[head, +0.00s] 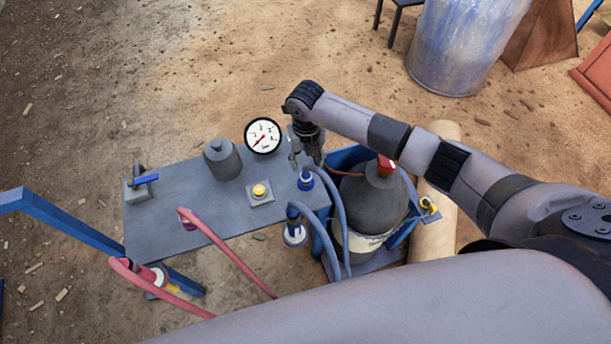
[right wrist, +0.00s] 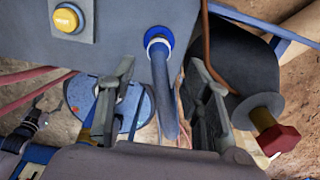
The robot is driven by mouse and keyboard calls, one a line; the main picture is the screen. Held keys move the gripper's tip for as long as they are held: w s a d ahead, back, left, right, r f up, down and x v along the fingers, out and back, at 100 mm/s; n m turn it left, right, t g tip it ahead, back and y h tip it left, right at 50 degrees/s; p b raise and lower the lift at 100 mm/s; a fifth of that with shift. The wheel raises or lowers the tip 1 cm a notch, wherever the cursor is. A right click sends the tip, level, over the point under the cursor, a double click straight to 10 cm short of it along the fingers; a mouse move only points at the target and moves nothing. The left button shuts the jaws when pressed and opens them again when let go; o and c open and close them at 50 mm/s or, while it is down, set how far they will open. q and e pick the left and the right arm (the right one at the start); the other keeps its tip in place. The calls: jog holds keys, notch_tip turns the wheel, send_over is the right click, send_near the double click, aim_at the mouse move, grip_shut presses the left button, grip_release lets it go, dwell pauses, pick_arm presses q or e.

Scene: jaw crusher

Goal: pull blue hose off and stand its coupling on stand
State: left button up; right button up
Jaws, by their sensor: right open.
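A blue hose (head: 341,219) has its blue coupling with a pale ring (head: 306,181) at the right end of the grey tabletop. In the right wrist view the coupling (right wrist: 158,41) sits at the panel's edge and the hose hangs from it. My right gripper (head: 304,163) is close over this coupling, open. In the right wrist view its two fingers (right wrist: 160,75) are apart on either side of the hose, not closed on it. A second blue hose end (head: 293,213) stands over a white-rimmed round piece (head: 295,237) in front of the table. I cannot tell which part is the stand.
On the grey table (head: 165,215) are a gauge (head: 262,136), a grey bottle-shaped part (head: 222,159), a yellow button (head: 259,190) and a blue-handled valve (head: 144,180). Red hoses (head: 230,255) hang in front. A dark cylinder (head: 372,205) with a red cap stands close right.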

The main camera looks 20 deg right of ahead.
aim_at(306, 171)
dwell(0.3)
notch_tip(306, 171, down, 9)
jog(key=b, duration=0.7)
dwell(0.8)
jog(key=shift+c, duration=0.2)
grip_shut()
dwell(0.4)
jog(key=shift+r, duration=0.15)
jog(key=shift+r+p, duration=2.35)
jog(key=shift+r, duration=0.55)
